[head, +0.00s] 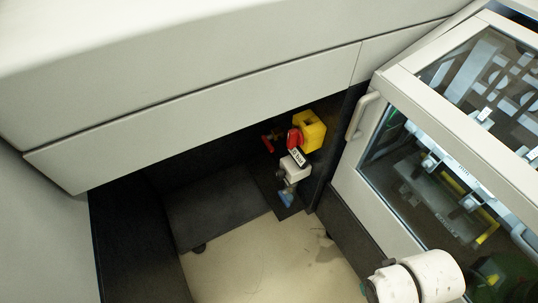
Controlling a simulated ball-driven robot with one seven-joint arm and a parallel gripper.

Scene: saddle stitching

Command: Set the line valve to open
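A cluster of fittings sits in the dark recess under the pale cabinet, in the middle of the head view. It has a yellow block (310,131), a red rounded part (294,138) against it, and a smaller red part (269,142) to the left. Below them is a pale body (293,167) with a small label, then a blue part (286,197) near the floor. The line valve appears to be among these, but I cannot tell which part is its handle or how it is set. My gripper is out of view; a white part of my arm shows at the bottom right, well apart from the cluster.
The pale cabinet (200,90) overhangs the recess. A glass-windowed machine door (440,190) with a pale handle (362,115) stands to the right. A dark plate (215,210) lies left of the cluster. The beige floor (270,265) in front is clear.

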